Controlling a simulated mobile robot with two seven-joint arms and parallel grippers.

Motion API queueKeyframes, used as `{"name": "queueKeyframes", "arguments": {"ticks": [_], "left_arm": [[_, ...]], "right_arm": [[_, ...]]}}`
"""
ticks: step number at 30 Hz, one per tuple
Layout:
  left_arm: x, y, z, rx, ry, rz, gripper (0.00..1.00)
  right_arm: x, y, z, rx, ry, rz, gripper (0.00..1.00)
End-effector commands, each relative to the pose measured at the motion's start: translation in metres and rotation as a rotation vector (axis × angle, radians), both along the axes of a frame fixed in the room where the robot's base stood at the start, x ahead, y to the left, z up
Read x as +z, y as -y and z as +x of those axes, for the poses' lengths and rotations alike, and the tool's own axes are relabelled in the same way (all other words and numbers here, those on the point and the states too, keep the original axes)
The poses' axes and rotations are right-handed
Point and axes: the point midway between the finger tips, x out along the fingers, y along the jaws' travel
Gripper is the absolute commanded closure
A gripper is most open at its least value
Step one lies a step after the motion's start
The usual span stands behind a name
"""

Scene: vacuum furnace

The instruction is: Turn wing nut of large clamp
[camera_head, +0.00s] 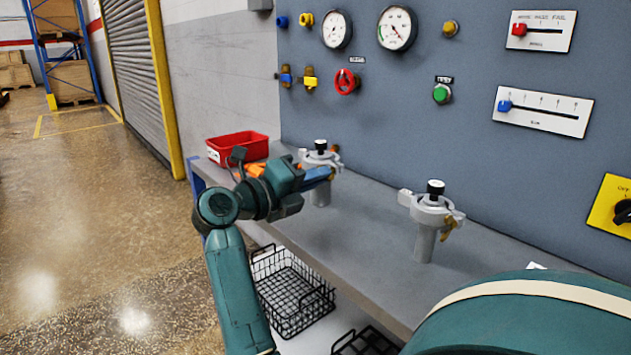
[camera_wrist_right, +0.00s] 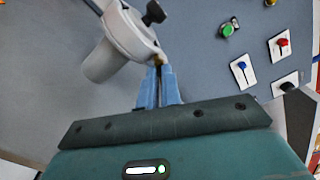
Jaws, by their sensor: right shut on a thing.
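A grey clamp (camera_head: 320,160) with a black top knob stands on a post on the grey bench, at the left of two clamps. My right gripper (camera_head: 325,174) reaches it from the left, its blue fingers against the clamp's near side. The right wrist view shows the same clamp body (camera_wrist_right: 122,35), with the blue fingertips (camera_wrist_right: 160,72) closed on its small brass wing nut (camera_wrist_right: 158,61). The fingers hide most of the nut. A second clamp (camera_head: 432,207) stands upright further right, its brass wing nut (camera_head: 449,226) in plain view. My left gripper is not in view.
A red bin (camera_head: 238,148) sits at the bench's left end. The grey bench top (camera_head: 375,215) is clear between the clamps. The blue-grey panel (camera_head: 400,110) with gauges, knobs and sliders rises behind. A black wire basket (camera_head: 290,290) is below the bench.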

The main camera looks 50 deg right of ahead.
Motion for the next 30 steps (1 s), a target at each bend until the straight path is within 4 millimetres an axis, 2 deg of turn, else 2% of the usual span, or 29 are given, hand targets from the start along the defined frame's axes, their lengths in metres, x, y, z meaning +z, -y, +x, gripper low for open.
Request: {"name": "queueKeyframes", "arguments": {"ticks": [4, 13, 23, 30], "left_arm": [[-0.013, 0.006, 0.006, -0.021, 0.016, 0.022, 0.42], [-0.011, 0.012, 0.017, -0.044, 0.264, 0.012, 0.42], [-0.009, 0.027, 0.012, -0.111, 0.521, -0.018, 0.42], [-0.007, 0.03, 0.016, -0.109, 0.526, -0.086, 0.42]], "right_arm": [[-0.004, 0.0, 0.001, 0.001, 0.1, -0.011, 1.0], [-0.006, 0.0, 0.001, 0.0, 0.374, -0.042, 1.0], [-0.006, 0.0, 0.001, 0.0, 0.685, -0.077, 1.0], [-0.005, 0.0, 0.002, 0.001, 0.885, -0.1, 1.0]]}}
